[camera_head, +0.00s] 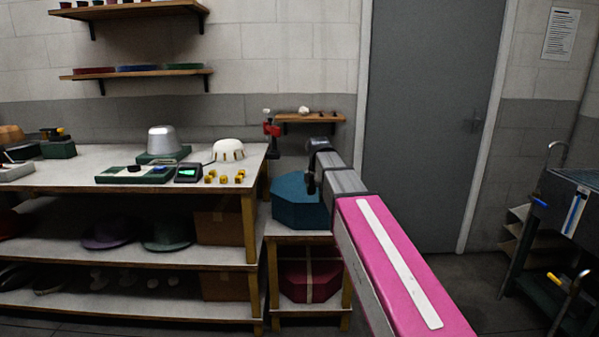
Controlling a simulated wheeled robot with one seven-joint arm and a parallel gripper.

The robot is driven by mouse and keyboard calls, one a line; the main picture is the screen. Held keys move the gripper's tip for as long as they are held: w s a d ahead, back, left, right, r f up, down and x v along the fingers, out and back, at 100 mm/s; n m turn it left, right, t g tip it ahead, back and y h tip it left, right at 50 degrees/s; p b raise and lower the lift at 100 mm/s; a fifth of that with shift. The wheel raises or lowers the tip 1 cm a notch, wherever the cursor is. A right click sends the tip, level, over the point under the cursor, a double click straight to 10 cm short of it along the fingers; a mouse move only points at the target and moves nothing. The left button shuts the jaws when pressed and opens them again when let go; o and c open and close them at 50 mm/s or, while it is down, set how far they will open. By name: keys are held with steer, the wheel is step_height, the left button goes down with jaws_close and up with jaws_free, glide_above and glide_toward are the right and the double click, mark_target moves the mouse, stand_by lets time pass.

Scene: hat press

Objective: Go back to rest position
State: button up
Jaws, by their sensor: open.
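My gripper (311,184) is a small dark shape at the far end of my arm, in front of the blue octagonal box (290,203). It is open, and nothing shows held in it. My arm's own links partly hide it. The hat press, with a silver dome (161,140) on a green base (163,156), stands on the workbench to the left, well apart from my gripper. A white dome (228,149) with small pegs around its rim sits to the right of the press.
The workbench (90,158) also holds a small device with a green screen (188,173) and several yellow blocks (226,179). Hats (167,232) lie on its lower shelf. A dark red box (309,279) is under the blue one. A grey door (425,120) and open floor lie right.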

steer(key=s+d+f+m, duration=0.4)
steer(key=s+f+m, duration=0.2)
steer(key=f+m, duration=0.2)
steer(key=s+d+f+m, duration=0.4)
steer(key=s+f+m, duration=0.3)
steer(key=f, duration=0.4)
steer(key=s+d+f+m, duration=0.4)
steer(key=s+f+m, duration=0.3)
steer(key=f+m, duration=0.2)
steer(key=shift+d+f+m, duration=0.25)
steer(key=shift+f+m, duration=0.05)
steer(key=shift+f, duration=0.25)
